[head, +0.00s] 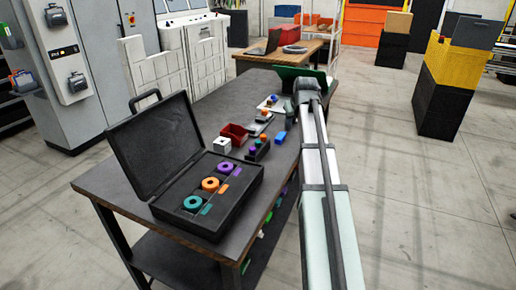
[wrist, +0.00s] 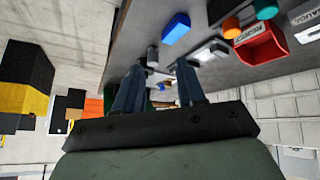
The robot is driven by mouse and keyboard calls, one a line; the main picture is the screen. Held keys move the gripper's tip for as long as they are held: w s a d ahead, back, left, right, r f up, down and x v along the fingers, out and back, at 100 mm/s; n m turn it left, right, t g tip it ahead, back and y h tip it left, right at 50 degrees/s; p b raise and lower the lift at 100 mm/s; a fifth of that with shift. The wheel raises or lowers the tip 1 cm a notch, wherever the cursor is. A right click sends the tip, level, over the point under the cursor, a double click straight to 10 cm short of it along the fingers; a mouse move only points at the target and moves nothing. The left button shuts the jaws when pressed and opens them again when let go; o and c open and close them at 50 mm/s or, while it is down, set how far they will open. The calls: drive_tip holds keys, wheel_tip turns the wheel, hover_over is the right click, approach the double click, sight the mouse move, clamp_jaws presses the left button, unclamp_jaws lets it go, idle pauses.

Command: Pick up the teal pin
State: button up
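The teal pin (wrist: 265,8) shows its round teal top at the upper edge of the wrist view, beside an orange-topped pin (wrist: 231,27). Both seem to stand in a dark block (head: 257,151) on the table, small in the head view. My gripper (wrist: 162,70) has its two fingers apart with nothing held between them. It is well away from the teal pin, toward the far end of the table. In the head view my arm hides most of the gripper.
A blue block (wrist: 176,28) lies between my gripper and the pins. A red bin (head: 233,133) and a white block (head: 221,145) are nearby. An open black case (head: 228,221) with teal, orange and purple rings takes up the near table (head: 92,183). A green bin (head: 299,73) stands at the far end.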

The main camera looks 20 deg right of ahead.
drive_tip(key=a+r+n+g+y, duration=0.2)
drive_tip(key=a+r+n+y, duration=0.15)
drive_tip(key=a, duration=0.75)
hover_over(258, 141)
drive_tip(key=s, duration=0.3)
drive_tip(key=shift+m+h, duration=0.35)
drive_tip(key=f, duration=0.7)
drive_tip(key=shift+w+d+f, duration=0.15)
drive_tip(key=shift+w+d, duration=0.05)
drive_tip(key=shift+d, duration=0.05)
drive_tip(key=shift+x, duration=2.6)
drive_tip(key=shift+s+a, duration=0.15)
clamp_jaws()
